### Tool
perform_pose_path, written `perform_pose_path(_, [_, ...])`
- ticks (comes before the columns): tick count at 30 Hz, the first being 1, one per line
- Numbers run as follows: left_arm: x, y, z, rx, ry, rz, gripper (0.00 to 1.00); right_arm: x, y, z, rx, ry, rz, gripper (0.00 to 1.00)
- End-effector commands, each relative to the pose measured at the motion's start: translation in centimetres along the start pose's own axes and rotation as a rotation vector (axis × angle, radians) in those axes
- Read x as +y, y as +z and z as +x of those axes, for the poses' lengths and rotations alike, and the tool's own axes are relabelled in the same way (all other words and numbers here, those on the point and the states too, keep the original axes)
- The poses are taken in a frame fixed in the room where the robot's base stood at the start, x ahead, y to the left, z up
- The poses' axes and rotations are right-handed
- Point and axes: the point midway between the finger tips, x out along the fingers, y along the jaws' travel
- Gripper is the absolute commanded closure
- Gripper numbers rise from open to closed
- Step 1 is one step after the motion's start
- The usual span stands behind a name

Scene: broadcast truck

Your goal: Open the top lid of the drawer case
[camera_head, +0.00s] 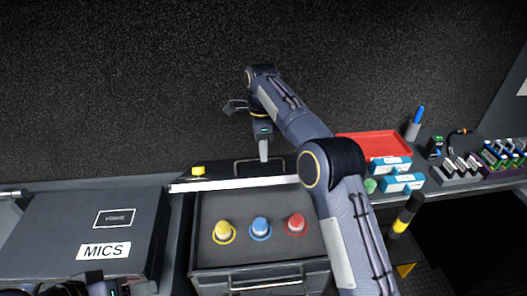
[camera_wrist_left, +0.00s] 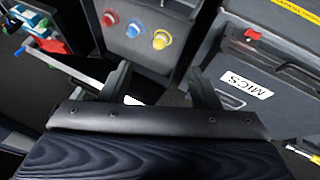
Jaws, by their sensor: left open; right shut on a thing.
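The drawer case (camera_head: 262,254) stands in the middle of the head view, with a yellow, a blue and a red knob showing in its top and a handle on its front. Its lid (camera_head: 233,184) is raised at the back, with a pale edge, a yellow latch (camera_head: 198,170) and a dark handle (camera_head: 245,166). My right gripper (camera_head: 264,157) is shut at the lid's handle; the exact contact is small and partly hidden. My left gripper (camera_wrist_left: 161,92) is open and empty in the left wrist view, with the drawer case (camera_wrist_left: 143,45) beyond it.
A closed case labelled MICS (camera_head: 60,228) stands left of the drawer case. At right, a shelf holds a red tray (camera_head: 376,145), blue-and-white boxes (camera_head: 402,183), a pen cup (camera_head: 412,131) and batteries. My right forearm crosses the drawer case's right side.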

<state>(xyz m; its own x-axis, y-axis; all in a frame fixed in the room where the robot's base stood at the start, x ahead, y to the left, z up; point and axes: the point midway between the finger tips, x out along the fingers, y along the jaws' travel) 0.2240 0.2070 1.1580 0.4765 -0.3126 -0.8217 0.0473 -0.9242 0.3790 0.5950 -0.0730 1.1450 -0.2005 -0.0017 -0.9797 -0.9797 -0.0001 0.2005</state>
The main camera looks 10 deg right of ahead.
Motion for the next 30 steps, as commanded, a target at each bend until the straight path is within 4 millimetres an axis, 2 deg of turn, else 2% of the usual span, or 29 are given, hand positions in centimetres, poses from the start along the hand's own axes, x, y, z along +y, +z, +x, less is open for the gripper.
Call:
perform_pose_path(1, [-0.1, 0.1, 0.1, 0.000, 0.000, 0.000, 0.44, -0.9, -0.4, 1.0, 0.007, -0.016, 0.011, 1.00])
perform_pose_path(2, [-0.1, 0.1, 0.1, 0.000, 0.000, 0.000, 0.47, -0.9, -0.4, 1.0, 0.007, -0.016, 0.011, 1.00])
perform_pose_path(8, [0.2, -0.3, 0.4, -0.054, 0.015, -0.073, 0.73, -0.8, -0.4, 1.0, 0.007, -0.015, 0.011, 1.00])
perform_pose_path(14, [1.4, -2.0, 1.8, -0.254, 0.071, -0.359, 0.99, -0.8, -0.4, 1.0, 0.007, -0.015, 0.011, 1.00])
perform_pose_path(23, [3.3, -6.2, 5.8, -0.638, 0.161, -0.916, 1.00, -0.8, -0.4, 1.0, 0.007, -0.015, 0.011, 1.00])
perform_pose_path(30, [3.6, -9.8, 10.6, -0.966, 0.229, -1.350, 1.00, -0.8, -0.4, 1.0, 0.007, -0.015, 0.011, 1.00])
